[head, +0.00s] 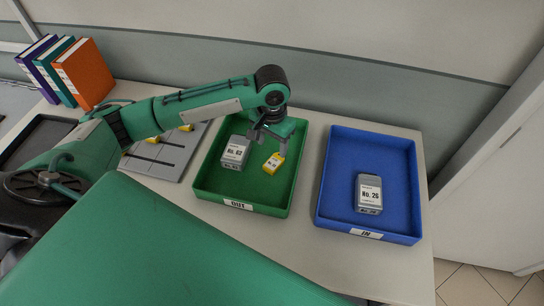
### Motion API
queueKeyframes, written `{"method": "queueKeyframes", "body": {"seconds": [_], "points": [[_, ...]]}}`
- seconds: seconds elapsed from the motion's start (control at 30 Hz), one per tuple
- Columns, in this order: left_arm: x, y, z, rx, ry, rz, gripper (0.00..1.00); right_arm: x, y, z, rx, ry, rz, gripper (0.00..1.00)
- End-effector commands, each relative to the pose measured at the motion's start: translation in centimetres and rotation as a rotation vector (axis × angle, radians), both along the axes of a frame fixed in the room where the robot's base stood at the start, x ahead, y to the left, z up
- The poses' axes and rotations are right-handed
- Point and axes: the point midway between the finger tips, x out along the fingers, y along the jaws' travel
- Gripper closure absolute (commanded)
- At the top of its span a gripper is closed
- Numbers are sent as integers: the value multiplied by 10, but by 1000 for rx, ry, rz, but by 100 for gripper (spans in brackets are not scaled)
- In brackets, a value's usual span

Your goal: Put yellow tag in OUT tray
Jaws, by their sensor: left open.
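The yellow tag (273,163) is in the green OUT tray (212,191), to the right of a grey block labelled No. 62 (234,153). My left gripper (268,147) is over the OUT tray with its fingers pointing down, just above the yellow tag. It is open. I cannot tell whether the tag rests flat on the tray floor or touches a finger. My right gripper is not in the head view.
A blue IN tray (332,207) holding a grey block No. 26 (369,194) stands to the right. A grey slotted board (151,165) with yellow pieces lies left of the OUT tray. Binders (84,74) stand at the back left. A wall runs behind.

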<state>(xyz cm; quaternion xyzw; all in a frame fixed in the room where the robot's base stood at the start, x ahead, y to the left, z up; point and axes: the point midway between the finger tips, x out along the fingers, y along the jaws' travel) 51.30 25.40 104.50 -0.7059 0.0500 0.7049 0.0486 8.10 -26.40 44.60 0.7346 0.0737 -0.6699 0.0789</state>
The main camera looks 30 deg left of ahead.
Motion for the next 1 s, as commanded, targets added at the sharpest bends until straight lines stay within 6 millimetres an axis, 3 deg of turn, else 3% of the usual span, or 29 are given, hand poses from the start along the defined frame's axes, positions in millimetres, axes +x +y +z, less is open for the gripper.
{"method": "queueKeyframes", "body": {"seconds": [0.1,0.3,0.8,1.0], "points": [[1,0,18,-2,-4,-1,43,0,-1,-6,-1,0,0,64],[0,0,35,0,0,1,43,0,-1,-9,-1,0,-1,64],[0,0,36,-1,1,0,43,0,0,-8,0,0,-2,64],[0,0,59,-1,0,0,43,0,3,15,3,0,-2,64]]}}
